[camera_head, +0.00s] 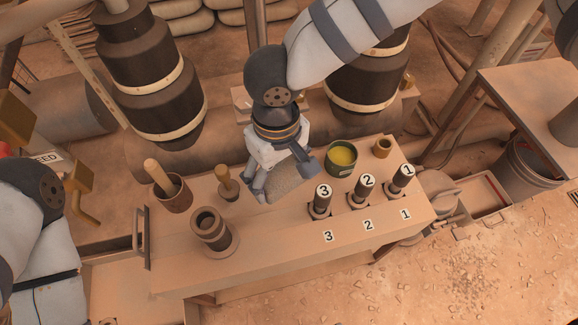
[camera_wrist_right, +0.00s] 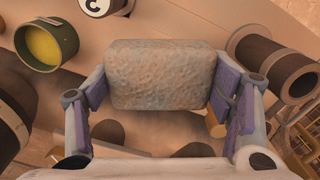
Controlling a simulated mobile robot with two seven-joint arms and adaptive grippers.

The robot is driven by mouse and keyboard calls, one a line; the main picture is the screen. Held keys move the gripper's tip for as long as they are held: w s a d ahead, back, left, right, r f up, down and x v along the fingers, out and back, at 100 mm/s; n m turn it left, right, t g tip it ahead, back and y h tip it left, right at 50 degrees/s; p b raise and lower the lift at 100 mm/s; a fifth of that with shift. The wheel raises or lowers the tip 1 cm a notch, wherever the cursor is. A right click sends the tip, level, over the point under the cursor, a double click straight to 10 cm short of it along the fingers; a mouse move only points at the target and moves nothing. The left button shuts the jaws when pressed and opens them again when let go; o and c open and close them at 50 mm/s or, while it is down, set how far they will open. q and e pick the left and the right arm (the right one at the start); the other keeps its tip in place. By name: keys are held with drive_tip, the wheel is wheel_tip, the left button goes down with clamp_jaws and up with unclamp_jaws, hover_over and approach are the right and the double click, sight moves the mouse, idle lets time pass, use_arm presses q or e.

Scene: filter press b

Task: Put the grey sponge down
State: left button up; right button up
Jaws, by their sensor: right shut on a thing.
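The grey sponge (camera_head: 287,186) is between the two fingers of my right gripper (camera_head: 284,179) above the table, left of the cylinder labelled 3. The gripper is shut on it. In the right wrist view the sponge (camera_wrist_right: 162,72) is a rough, rounded grey-brown block, with a finger of my right gripper (camera_wrist_right: 160,95) at each side. Whether its underside touches the table is hard to tell. My left arm shows at the left edge of the head view, but its gripper fingers do not show.
The table (camera_head: 270,245) holds a green pot with yellow contents (camera_head: 341,158), numbered cylinders including 3 (camera_head: 323,198), a hollow brown cylinder (camera_head: 211,228), a cup with a wooden handle (camera_head: 172,193) and a wooden-handled tool (camera_head: 226,183). The front middle of the tabletop is clear.

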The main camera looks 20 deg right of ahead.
drive_tip(key=w+d+f, duration=0.1)
drive_tip(key=w+f, duration=0.1)
drive_tip(key=w+d+f+b, duration=0.1)
drive_tip(key=w+f, duration=0.1)
drive_tip(key=w+d+f, duration=0.1)
drive_tip(key=w+f, duration=0.1)
drive_tip(key=shift+f, duration=0.4)
use_arm(q)
drive_tip(key=shift+b+x, duration=0.4)
drive_tip(key=shift+x, duration=0.65)
use_arm(e)
drive_tip(key=shift+f, duration=1.45)
drive_tip(key=shift+f, duration=0.2)
drive_tip(key=o, duration=1.1)
use_arm(q)
drive_tip(key=shift+f, duration=0.1)
